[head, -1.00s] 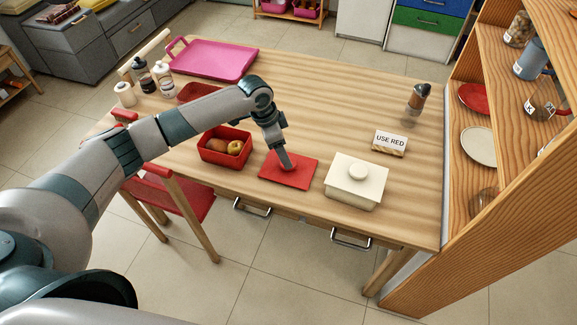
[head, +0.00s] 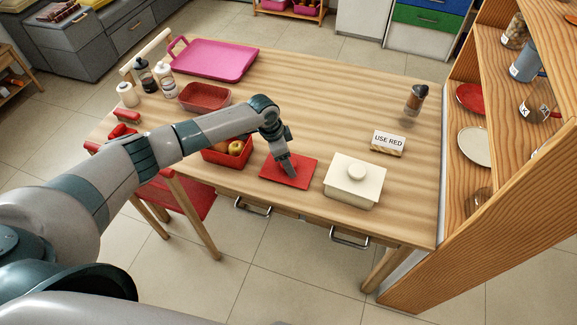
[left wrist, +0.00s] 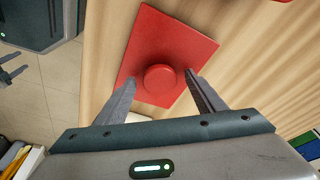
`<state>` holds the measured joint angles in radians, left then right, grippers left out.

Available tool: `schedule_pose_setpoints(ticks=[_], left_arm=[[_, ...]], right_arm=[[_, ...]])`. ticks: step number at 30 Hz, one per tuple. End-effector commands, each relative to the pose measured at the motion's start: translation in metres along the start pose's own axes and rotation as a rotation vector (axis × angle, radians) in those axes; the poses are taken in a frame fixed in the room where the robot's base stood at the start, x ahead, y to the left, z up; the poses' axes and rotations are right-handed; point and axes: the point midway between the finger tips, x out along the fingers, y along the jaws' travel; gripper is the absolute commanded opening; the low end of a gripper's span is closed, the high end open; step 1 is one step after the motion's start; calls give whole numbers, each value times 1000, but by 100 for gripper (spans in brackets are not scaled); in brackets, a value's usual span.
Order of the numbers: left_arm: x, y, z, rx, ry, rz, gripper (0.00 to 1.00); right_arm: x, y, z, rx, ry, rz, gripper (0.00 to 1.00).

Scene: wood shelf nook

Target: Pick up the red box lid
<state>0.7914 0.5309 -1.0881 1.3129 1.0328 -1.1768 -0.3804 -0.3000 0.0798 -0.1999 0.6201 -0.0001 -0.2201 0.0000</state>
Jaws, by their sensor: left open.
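The red box lid (head: 300,172) lies flat on the wooden table, between the red box and the cream box. In the left wrist view the lid (left wrist: 150,32) shows its round red knob (left wrist: 160,80). My left gripper (head: 289,171) is over the lid. In the left wrist view its open fingers (left wrist: 161,82) stand on either side of the knob, with gaps visible and no grip on it. The red box (head: 238,158) holds a yellowish fruit and is partly hidden by my left arm.
A cream box with its lid on (head: 355,181) stands to the right. Behind are a "USE RED" sign (head: 388,143), a bottle (head: 415,99), an empty red box (head: 205,97) and a pink tray (head: 213,58). A wooden shelf (head: 430,270) bounds the right side.

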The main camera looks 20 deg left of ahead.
Motion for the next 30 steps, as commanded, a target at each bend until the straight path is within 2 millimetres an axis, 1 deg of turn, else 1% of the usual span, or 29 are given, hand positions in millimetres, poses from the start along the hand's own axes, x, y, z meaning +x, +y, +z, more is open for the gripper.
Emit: schedule_pose_setpoints(ticks=[12,14,15,18,26,30], left_arm=[[0,0,0,-1,0,0,63],[0,0,0,-1,0,0,49],[0,0,0,-1,0,0,39],[0,0,0,-1,-1,0,18],[0,0,0,-1,0,0,18],[-5,-1,-1,-1,0,0,18]], right_arm=[[0,-2,0,1,0,-2,54],[0,-2,0,1,0,-2,54],[0,-2,0,1,0,-2,54],[0,-2,0,1,0,-2,54],[0,-1,0,0,0,-1,54],[2,0,0,0,0,0,54]])
